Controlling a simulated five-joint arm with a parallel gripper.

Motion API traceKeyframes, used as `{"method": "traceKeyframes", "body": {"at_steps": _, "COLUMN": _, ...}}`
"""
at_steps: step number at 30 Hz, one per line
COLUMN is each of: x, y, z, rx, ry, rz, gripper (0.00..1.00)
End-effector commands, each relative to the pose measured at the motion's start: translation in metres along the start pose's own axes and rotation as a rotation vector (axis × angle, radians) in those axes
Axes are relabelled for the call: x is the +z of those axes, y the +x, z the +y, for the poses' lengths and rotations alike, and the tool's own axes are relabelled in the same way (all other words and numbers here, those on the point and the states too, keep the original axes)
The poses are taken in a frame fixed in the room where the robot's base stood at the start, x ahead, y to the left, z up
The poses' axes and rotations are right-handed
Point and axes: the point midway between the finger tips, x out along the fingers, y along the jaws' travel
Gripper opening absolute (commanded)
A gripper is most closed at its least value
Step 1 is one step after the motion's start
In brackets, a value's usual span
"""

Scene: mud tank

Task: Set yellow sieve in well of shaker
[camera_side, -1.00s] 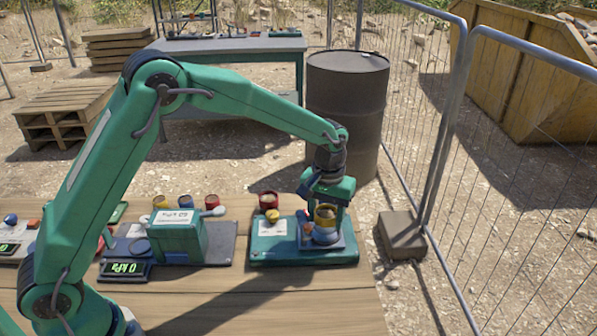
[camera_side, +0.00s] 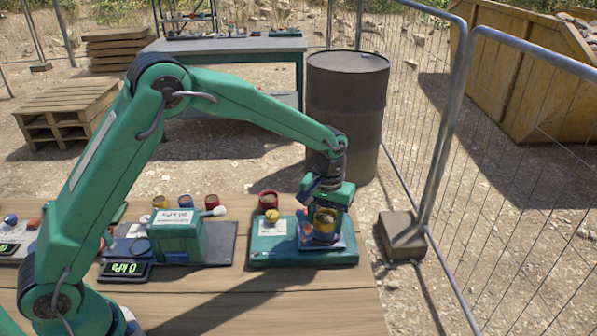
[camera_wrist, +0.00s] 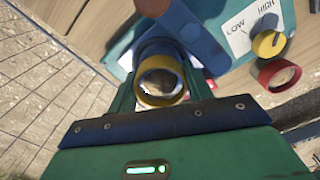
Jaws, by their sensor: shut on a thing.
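The yellow sieve (camera_side: 325,216) is upright between the fingers of my gripper (camera_side: 324,222), which is shut on it, above the plate of the green shaker (camera_side: 290,257). In the wrist view the yellow sieve (camera_wrist: 162,101) shows as a ring with an open top between the green fingers of my gripper (camera_wrist: 163,88). The blue well (camera_wrist: 158,46) lies right behind and below it in that view. The sieve's lower part overlaps the well in the side view. Whether it is resting fully in the well I cannot tell.
The shaker has a yellow dial (camera_side: 272,215) marked LOW and HIGH. A red cup (camera_side: 268,199) stands behind it. A green box (camera_side: 179,238) and a display unit (camera_side: 124,269) stand to the left. The bench front is clear; a fence (camera_side: 455,120) stands to the right.

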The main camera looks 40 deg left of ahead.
Motion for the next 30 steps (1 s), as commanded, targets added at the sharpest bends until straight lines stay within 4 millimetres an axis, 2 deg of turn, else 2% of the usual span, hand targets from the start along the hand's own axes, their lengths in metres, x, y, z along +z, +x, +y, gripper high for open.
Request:
{"method": "traceKeyframes", "body": {"at_steps": 9, "x": 0.0001, "y": 0.0047, "z": -0.0001, "rx": 0.0, "ry": 0.0, "rz": 0.0, "gripper": 0.26}}
{"method": "traceKeyframes", "body": {"at_steps": 10, "x": 0.0001, "y": 0.0048, "z": -0.0001, "rx": 0.0, "ry": 0.0, "rz": 0.0, "gripper": 0.52}}
{"method": "traceKeyframes", "body": {"at_steps": 13, "x": 0.0001, "y": 0.0046, "z": -0.0001, "rx": 0.0, "ry": 0.0, "rz": 0.0, "gripper": 0.72}}
{"method": "traceKeyframes", "body": {"at_steps": 14, "x": 0.0001, "y": 0.0045, "z": -0.0001, "rx": 0.0, "ry": 0.0, "rz": 0.0, "gripper": 0.75}}
{"method": "traceKeyframes", "body": {"at_steps": 19, "x": 0.0004, "y": 0.0047, "z": -0.0005, "rx": -0.001, "ry": -0.001, "rz": -0.002, "gripper": 0.77}}
{"method": "traceKeyframes", "body": {"at_steps": 22, "x": 0.0006, "y": 0.0048, "z": -0.0009, "rx": -0.002, "ry": -0.001, "rz": -0.003, "gripper": 0.91}}
{"method": "traceKeyframes", "body": {"at_steps": 30, "x": 0.0021, "y": 0.0056, "z": -0.0017, "rx": -0.005, "ry": -0.003, "rz": -0.008, "gripper": 0.91}}
